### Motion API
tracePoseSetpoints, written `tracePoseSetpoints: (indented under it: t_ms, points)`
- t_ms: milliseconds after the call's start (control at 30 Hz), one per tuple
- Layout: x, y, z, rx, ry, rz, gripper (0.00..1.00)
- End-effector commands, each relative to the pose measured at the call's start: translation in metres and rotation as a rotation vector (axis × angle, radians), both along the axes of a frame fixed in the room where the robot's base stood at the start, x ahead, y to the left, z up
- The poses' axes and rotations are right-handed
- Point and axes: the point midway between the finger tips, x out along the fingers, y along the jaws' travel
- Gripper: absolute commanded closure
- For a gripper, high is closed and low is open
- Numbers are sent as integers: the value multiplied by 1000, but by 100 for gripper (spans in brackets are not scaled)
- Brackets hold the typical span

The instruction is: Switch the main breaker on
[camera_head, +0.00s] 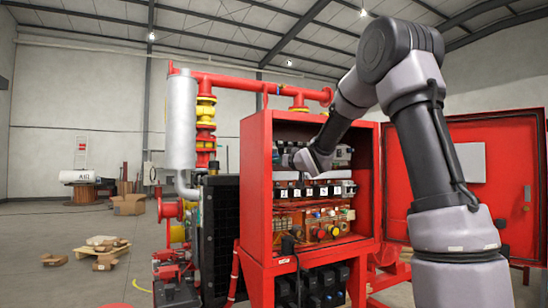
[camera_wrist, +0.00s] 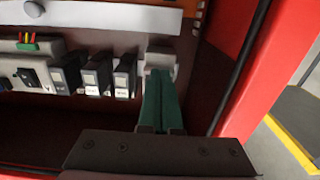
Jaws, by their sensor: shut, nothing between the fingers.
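The red cabinet (camera_head: 257,190) stands open, and my arm reaches into its upper left part. My gripper (camera_wrist: 158,82) shows in the wrist view as two green fingers pressed together with nothing between them. The fingertips are at a pale grey switch block (camera_wrist: 160,60) at the end of a row, close to the red cabinet wall. This block is likely the main breaker, but no label on it can be read. The fingertips cover part of it, so its lever position and any contact cannot be told. In the head view the fingertips are hard to make out.
Several dark breakers (camera_wrist: 96,78) with white labels sit beside the grey block. The red cabinet edge (camera_wrist: 262,80) is close beside the fingers. The red door (camera_head: 495,170) hangs open at right. Lower in the cabinet are colored buttons (camera_head: 320,232).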

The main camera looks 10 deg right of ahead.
Motion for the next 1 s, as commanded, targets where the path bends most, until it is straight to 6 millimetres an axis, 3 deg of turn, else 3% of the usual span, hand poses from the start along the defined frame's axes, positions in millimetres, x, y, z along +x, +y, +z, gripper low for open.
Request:
tracePoseSetpoints:
  t_ms: [800,1000]
  points:
    - [0,0,21,1,-2,0,100]
    - [-11,-4,19,0,0,0,100]
